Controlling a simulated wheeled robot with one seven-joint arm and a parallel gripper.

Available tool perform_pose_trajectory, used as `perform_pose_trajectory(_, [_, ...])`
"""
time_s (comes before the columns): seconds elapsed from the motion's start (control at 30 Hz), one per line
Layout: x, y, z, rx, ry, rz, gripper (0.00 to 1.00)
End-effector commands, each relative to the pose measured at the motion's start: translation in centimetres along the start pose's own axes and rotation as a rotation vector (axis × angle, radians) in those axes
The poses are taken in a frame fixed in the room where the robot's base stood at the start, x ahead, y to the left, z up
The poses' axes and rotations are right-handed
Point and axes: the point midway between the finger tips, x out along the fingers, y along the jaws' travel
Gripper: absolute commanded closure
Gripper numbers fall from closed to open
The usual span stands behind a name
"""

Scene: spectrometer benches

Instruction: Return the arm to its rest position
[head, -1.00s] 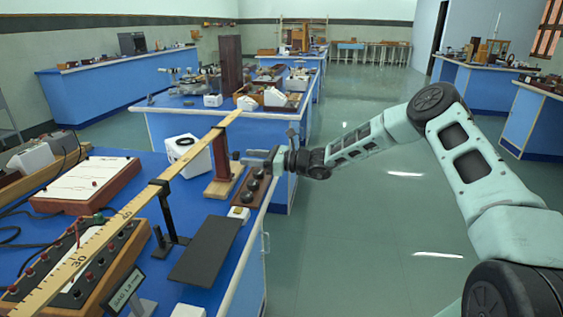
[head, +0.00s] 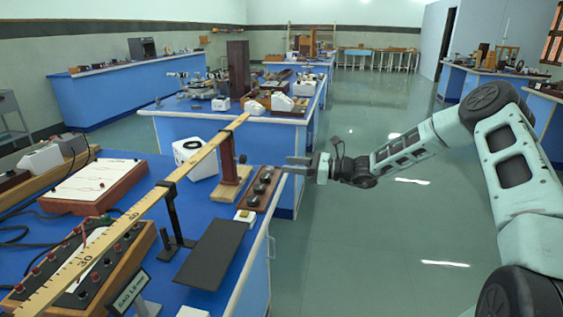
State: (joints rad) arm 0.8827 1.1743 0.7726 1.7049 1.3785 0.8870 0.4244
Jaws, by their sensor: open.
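My arm reaches in from the right of the head view. My gripper (head: 294,165) is at the right edge of the near blue bench (head: 195,262), with its fingers pointing left. The fingers are spread and nothing shows between them. The gripper is above and a little right of a brown box with dark round knobs (head: 263,187). From this angle I cannot tell the exact gap between them.
A long yellow ruler (head: 140,207) runs along the bench on a black stand (head: 173,215). A wooden post on a base (head: 230,172), a black plate (head: 211,253) and a white box (head: 196,156) are nearby. The green floor (head: 385,240) to the right is clear.

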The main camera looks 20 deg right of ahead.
Motion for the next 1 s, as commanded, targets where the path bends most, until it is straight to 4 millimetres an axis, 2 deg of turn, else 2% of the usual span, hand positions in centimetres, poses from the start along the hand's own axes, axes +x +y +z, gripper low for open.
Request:
perform_pose_trajectory(0.2, [0.4,0.5,0.2,-0.01,0.008,0.016,0.56])
perform_pose_trajectory(0.27, [1.2,1.7,0.5,-0.033,0.026,0.051,0.56])
perform_pose_trajectory(0.33, [2.8,4.2,1.1,-0.086,0.064,0.125,0.56])
perform_pose_trajectory(0.37, [3.5,5.7,1.4,-0.118,0.085,0.169,0.56])
perform_pose_trajectory(0.47, [6.0,12.0,2.5,-0.259,0.169,0.355,0.56])
perform_pose_trajectory(0.5, [6.8,14.9,2.8,-0.327,0.205,0.441,0.56])
perform_pose_trajectory(0.63, [7.5,24.4,3.9,-0.582,0.309,0.741,0.56])
perform_pose_trajectory(0.7, [6.8,29.0,4.4,-0.731,0.351,0.903,0.56])
perform_pose_trajectory(0.8, [4.9,34.6,5.2,-0.946,0.392,1.124,0.56])
perform_pose_trajectory(0.9, [2.3,39.0,6.2,-1.168,0.409,1.334,0.56])
perform_pose_trajectory(1.0, [-0.8,42.4,7.4,-1.394,0.404,1.531,0.56])
